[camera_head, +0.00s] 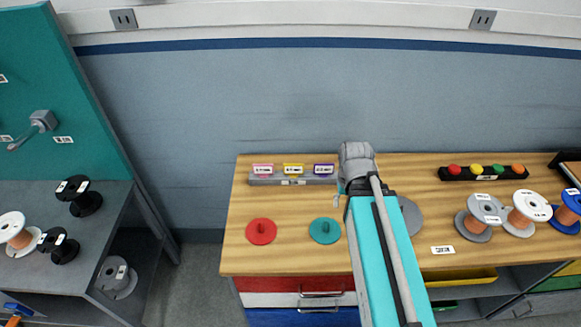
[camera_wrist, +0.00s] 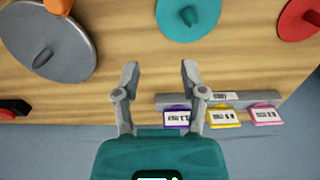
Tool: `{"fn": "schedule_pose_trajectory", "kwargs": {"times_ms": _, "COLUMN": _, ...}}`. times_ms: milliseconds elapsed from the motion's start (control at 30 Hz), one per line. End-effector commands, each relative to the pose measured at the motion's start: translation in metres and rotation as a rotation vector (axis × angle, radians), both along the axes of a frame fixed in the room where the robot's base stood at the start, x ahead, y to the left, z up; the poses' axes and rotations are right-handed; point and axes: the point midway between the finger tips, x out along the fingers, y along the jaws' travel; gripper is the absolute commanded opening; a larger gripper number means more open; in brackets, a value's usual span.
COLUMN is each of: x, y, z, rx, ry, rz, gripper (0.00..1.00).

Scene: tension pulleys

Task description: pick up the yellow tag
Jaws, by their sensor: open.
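The yellow tag (camera_head: 293,169) stands in the middle of a grey holder (camera_head: 295,179) at the back of the wooden table. A pink tag (camera_head: 263,169) is on its left and a purple tag (camera_head: 324,169) on its right. In the wrist view the yellow tag (camera_wrist: 223,117) lies just right of my gripper's right finger, beside the pink tag (camera_wrist: 266,114); the purple tag (camera_wrist: 177,117) is partly covered by that finger. My gripper (camera_wrist: 159,72) is open and empty, its fingertips over bare wood. In the head view my arm hides the fingers.
Red (camera_head: 261,231), teal (camera_head: 325,231) and grey (camera_head: 411,215) discs with knobs lie on the table. A black strip with coloured buttons (camera_head: 484,173) and several wire spools (camera_head: 479,218) stand at the right. The wall (camera_head: 270,100) rises behind the holder.

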Motion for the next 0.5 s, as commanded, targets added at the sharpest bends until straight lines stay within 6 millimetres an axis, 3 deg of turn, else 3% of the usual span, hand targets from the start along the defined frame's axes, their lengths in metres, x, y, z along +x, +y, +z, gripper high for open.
{"fn": "schedule_pose_trajectory", "kwargs": {"times_ms": 500, "x": 0.0040, "y": 0.0016, "z": 0.0009, "rx": 0.000, "ry": 0.000, "rz": 0.021, "gripper": 0.54}}
